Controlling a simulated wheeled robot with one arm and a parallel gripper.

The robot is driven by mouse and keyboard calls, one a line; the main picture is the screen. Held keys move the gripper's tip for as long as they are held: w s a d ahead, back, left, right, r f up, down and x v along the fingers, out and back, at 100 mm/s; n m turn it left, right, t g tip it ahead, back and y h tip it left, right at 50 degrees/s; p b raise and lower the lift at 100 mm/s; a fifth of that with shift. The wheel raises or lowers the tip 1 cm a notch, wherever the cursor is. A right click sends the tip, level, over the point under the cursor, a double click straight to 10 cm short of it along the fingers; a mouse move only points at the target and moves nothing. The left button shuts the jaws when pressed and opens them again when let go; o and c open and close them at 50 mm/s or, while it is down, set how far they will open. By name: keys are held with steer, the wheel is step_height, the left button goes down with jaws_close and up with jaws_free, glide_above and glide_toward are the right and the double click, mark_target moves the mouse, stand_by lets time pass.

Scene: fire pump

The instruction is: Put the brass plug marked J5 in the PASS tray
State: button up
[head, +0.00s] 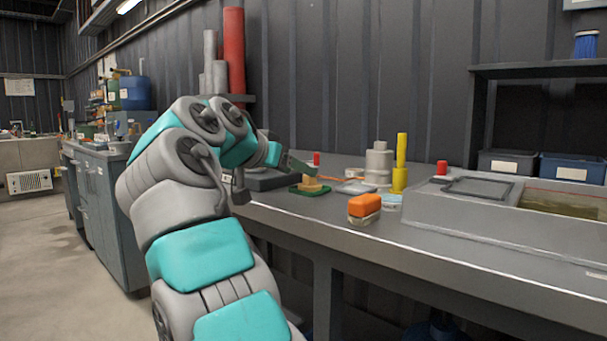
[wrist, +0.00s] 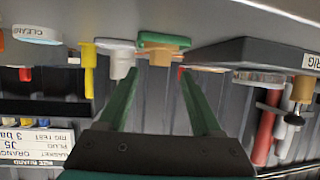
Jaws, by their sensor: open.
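A tan, brass-coloured piece (head: 312,184) stands on a small green tray (head: 296,190) on the bench. In the wrist view, which is upside down, the piece (wrist: 160,57) and the green tray (wrist: 177,40) appear top centre. I cannot read a J5 mark on the piece or a PASS mark on the tray. My gripper (wrist: 159,73) is open, with its green fingers apart and the piece just beyond and between the tips. No contact shows. In the head view my gripper (head: 298,166) is beside the tray, partly hidden by my arm.
A dark rig block (wrist: 255,52) lies beside the green tray. A grey tray (head: 355,188), stepped grey cylinders (head: 378,167), a yellow post (head: 401,160) and an orange-topped block (head: 364,205) stand to its right. A sign (wrist: 40,150) reads J5, orange, 3 bar.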

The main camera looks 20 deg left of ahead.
steer(key=p+v, duration=0.1)
steer(key=v, duration=0.5)
steer(key=shift+r, duration=0.2)
steer(key=shift+s+a+r, duration=0.1)
steer(key=shift+s+a, duration=0.05)
steer(key=shift+s, duration=0.5)
